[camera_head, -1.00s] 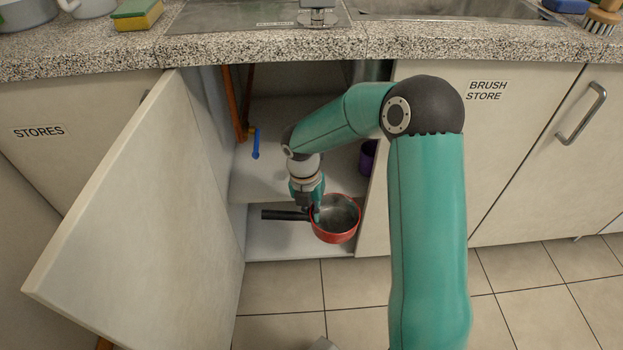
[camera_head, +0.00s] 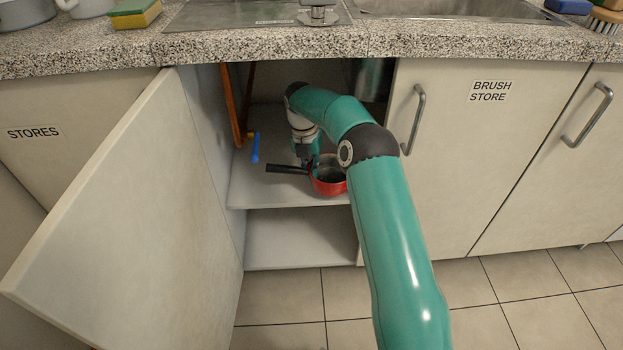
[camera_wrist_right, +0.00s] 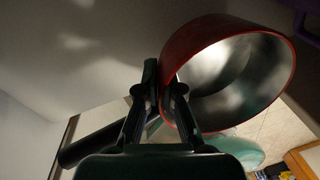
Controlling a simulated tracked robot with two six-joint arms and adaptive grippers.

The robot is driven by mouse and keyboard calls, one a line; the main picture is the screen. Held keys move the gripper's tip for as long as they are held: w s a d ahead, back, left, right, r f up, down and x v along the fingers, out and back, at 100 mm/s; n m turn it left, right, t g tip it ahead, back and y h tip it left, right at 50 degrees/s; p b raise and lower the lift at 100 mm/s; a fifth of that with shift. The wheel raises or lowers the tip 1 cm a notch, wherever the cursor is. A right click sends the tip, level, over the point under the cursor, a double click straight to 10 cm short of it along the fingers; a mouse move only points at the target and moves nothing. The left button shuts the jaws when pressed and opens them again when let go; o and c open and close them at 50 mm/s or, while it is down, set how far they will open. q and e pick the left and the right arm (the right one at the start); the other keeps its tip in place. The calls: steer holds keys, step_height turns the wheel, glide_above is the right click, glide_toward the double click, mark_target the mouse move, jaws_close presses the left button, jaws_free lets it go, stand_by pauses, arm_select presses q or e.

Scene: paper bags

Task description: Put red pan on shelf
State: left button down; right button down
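The red pan (camera_head: 329,186) has a grey metal inside and a black handle (camera_head: 287,168) pointing left. It is upright at the upper shelf (camera_head: 258,188) of the open cupboard, near the shelf's front edge. I cannot tell whether it touches the shelf. My right gripper (camera_head: 308,163) comes down from above on the pan's handle side. In the right wrist view, its fingers (camera_wrist_right: 163,100) are closed on the wall of the pan (camera_wrist_right: 183,60). My right arm covers the pan's right side. My left gripper is not in view.
The cupboard door (camera_head: 130,210) stands open at the left. A blue object (camera_head: 255,148) hangs by brown uprights (camera_head: 236,105) inside. The lower shelf (camera_head: 300,240) is clear where visible. The speckled worktop (camera_head: 420,40) overhangs the opening. A purple object (camera_wrist_right: 303,20) shows at the wrist view's corner.

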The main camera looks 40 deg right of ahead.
mark_target(311, 179)
steer(key=shift+d+f+b, duration=0.1)
steer(key=shift+f+b, duration=1.15)
steer(key=shift+f, duration=0.6)
steer(key=shift+r, duration=0.15)
steer(key=c, duration=1.3)
jaws_free()
steer(key=r+p, duration=0.2)
steer(key=r, duration=0.2)
steer(key=w+r+p, duration=0.1)
steer(key=r+p, duration=0.1)
steer(key=r, duration=0.2)
steer(key=r+p, duration=0.3)
steer(key=shift+w+a+r, duration=0.2)
steer(key=shift+a+r, duration=0.15)
steer(key=shift+r, duration=0.05)
